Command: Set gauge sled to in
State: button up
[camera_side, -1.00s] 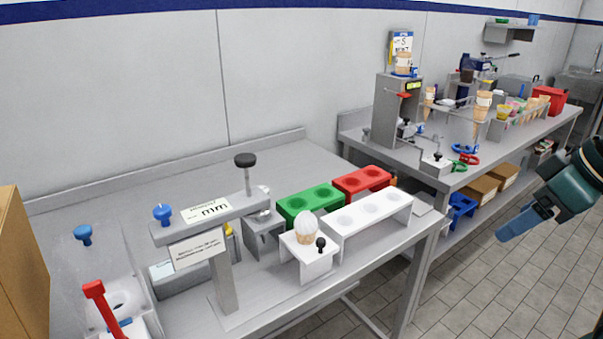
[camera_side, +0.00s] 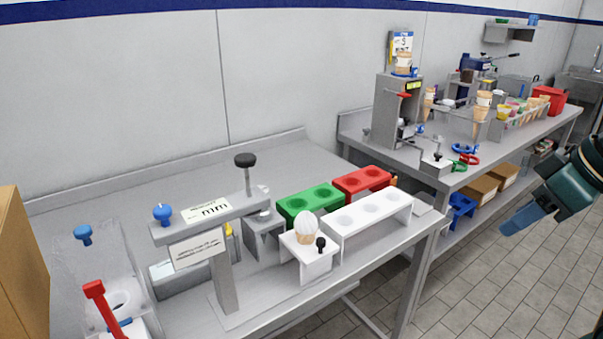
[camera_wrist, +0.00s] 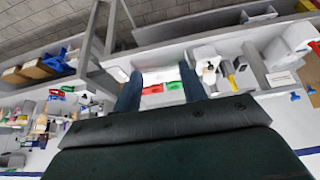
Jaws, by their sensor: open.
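The gauge sled, as I take it, is a white block (camera_side: 310,263) with a black knob (camera_side: 320,243). It holds a cone with a white scoop (camera_side: 306,226). It stands to the right of the grey gauge stand (camera_side: 228,283), which has an "mm" label and a black-topped plunger (camera_side: 245,161). The cone is outside the space under the gauge arm. My gripper (camera_side: 522,218) is at the right edge of the side view, over the floor in front of the benches, far from the sled. In the wrist view my gripper (camera_wrist: 160,88) has its two blue fingers apart with nothing between them.
A white rack (camera_side: 370,226), a green block (camera_side: 308,203) and a red block (camera_side: 362,184) stand to the sled's right and behind it. A red lever (camera_side: 95,290) is at the left. The back bench (camera_side: 470,178) holds several cones and tools. Floor (camera_side: 470,285) is clear.

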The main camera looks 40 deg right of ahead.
jog(key=w, duration=0.1)
jog(key=m+g+h, duration=0.1)
jog(key=m+h, duration=0.1)
jog(key=m, duration=0.3)
send_over(321, 240)
jog(key=s+a, duration=0.2)
jog(key=s, duration=0.3)
jog(key=f, duration=0.2)
jog(key=shift+s+a+r, duration=0.1)
jog(key=shift+s+r, duration=0.05)
jog(key=shift+s, duration=0.05)
jog(key=shift+g, duration=0.3)
jog(key=x, duration=1.3)
jog(key=shift+w+a+f, duration=0.1)
jog(key=shift+w+f, duration=0.1)
jog(key=shift+f, duration=0.15)
grip_shut()
